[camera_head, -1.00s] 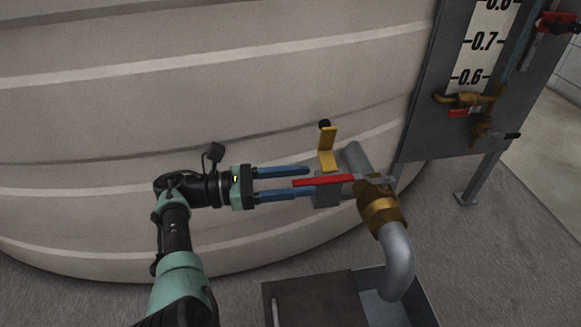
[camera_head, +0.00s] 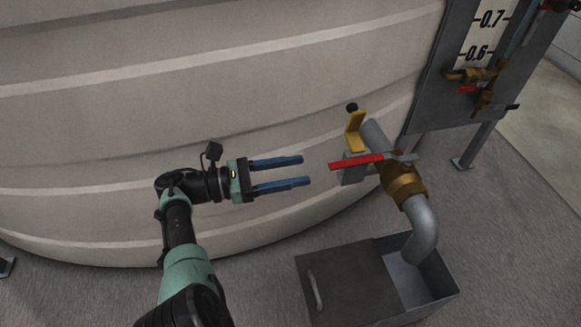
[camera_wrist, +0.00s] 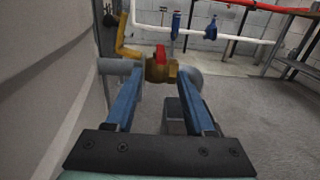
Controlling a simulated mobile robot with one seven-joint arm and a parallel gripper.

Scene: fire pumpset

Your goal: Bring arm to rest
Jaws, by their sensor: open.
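My gripper (camera_head: 306,171) is open and empty, with its two blue fingers apart and pointing right in the head view. Its tips stop a little short of the red valve handle (camera_head: 356,161), with a visible gap between. The handle sits on a brass valve (camera_head: 404,184) on a grey pipe by the tank. In the wrist view the open fingers (camera_wrist: 168,92) frame the brass valve (camera_wrist: 160,68) ahead, and the red handle (camera_wrist: 161,52) shows end-on above it. My arm reaches up from the bottom of the head view.
The large beige tank (camera_head: 200,90) stands close behind my arm. A yellow bracket (camera_head: 355,132) rises beside the valve. Below is an open metal box (camera_head: 345,280) under the pipe's bend (camera_head: 424,232). A gauge panel (camera_head: 440,95) stands at right. Grey floor is clear at lower right.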

